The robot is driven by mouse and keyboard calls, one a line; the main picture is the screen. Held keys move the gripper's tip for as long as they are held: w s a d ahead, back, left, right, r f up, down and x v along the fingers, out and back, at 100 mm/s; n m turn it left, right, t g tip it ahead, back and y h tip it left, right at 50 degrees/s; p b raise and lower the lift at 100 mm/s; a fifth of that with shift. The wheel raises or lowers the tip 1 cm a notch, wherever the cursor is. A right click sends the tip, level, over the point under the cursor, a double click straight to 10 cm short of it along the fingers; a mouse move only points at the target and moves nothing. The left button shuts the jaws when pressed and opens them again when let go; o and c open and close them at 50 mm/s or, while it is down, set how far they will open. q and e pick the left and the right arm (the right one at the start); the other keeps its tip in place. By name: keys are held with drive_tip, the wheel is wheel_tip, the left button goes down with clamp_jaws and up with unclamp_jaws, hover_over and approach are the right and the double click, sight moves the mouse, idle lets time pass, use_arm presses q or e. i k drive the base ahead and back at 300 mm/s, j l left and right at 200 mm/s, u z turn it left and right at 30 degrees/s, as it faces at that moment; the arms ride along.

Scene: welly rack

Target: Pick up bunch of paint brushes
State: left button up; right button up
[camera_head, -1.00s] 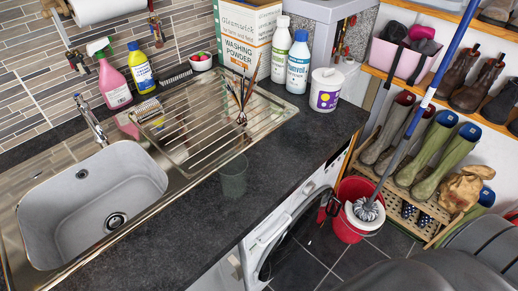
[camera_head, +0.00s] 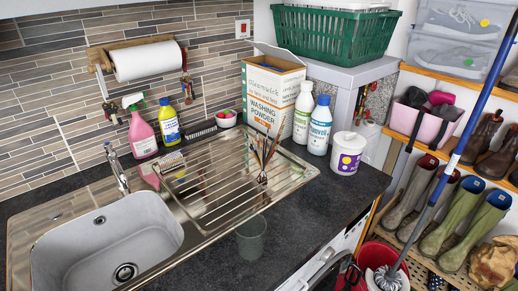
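The bunch of paint brushes (camera_head: 263,158) stands upright and fanned out on the right part of the metal draining board (camera_head: 190,210). What holds the brushes together at the bottom is too small to tell. A clear glass or tumbler (camera_head: 251,238) stands on the dark worktop in front of the draining board, apart from the brushes. Neither of my grippers shows in the head view.
Behind the brushes stand a washing powder box (camera_head: 272,92), white bottles (camera_head: 320,125) and a white tub (camera_head: 347,153). Spray and yellow bottles (camera_head: 168,122) are at the back left. The sink (camera_head: 105,245) is left. The worktop (camera_head: 300,235) is mostly clear in front.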

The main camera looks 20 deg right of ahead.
sight(262, 163)
drive_tip(key=k+l+z, duration=0.1)
drive_tip(key=l, duration=0.4)
drive_tip(key=k+l+z, duration=0.1)
drive_tip(key=l, duration=0.4)
drive_tip(key=k+l+z, duration=0.1)
drive_tip(key=l, duration=0.4)
drive_tip(key=k+l+z, duration=0.1)
drive_tip(key=l, duration=0.45)
